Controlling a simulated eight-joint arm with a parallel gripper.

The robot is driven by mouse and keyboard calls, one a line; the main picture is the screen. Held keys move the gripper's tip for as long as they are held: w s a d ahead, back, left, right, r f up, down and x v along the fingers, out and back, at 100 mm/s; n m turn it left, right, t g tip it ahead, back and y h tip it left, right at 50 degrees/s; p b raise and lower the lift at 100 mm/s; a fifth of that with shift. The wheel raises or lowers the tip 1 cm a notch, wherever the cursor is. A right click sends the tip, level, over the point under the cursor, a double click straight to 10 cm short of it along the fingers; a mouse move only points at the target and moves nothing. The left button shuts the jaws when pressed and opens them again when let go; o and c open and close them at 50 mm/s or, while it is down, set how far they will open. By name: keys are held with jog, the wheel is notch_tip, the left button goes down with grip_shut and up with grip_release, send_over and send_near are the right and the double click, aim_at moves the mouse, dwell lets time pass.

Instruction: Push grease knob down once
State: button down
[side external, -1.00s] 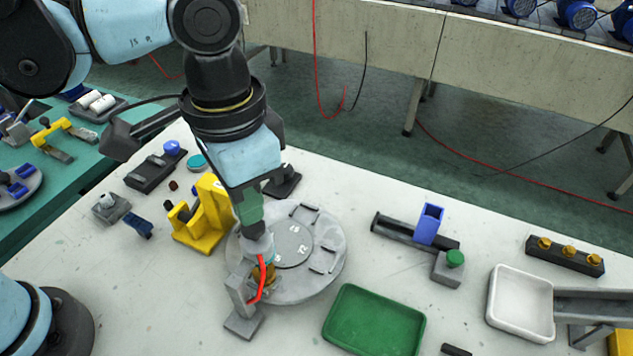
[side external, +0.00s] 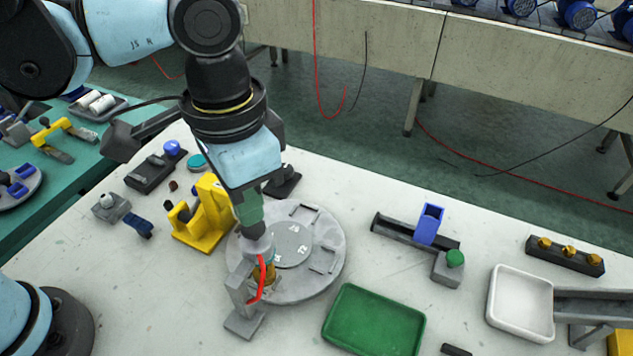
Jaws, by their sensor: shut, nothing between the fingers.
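A grease dispenser stands at the near edge of a round grey plate (side external: 322,283). It has a grey stand (side external: 240,290), a brass-coloured body (side external: 269,274) and a red tube (side external: 262,284). A grey rounded knob (side external: 259,248) tops the body. My gripper (side external: 252,229) points down, shut and empty, with its green fingers right above the knob. The tips appear to touch the knob's top, but the exact contact is hard to see. My gripper partly hides the far side of the knob.
A yellow bracket (side external: 205,222) stands close on the left of my gripper. A green tray (side external: 373,322) lies in front right. A blue holder (side external: 429,224) on a dark rail and a white tray (side external: 520,303) are further right. Bare tabletop lies between the plate and the rail.

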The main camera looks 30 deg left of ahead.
jog(key=shift+f, duration=1.2)
jog(key=shift+r, duration=3.15)
jog(key=w+a+f+n+t, duration=0.2)
jog(key=a+f+n+t, duration=0.1)
jog(key=a, duration=0.9)
jog(key=w+a+f+n+t, duration=0.2)
jog(key=a+f+n+t, duration=0.1)
jog(key=a, duration=0.9)
jog(key=shift+w+f+t, duration=0.35)
jog(key=shift+f+t, duration=0.25)
jog(key=c, duration=1.8)
grip_release()
jog(key=shift+c, duration=0.2)
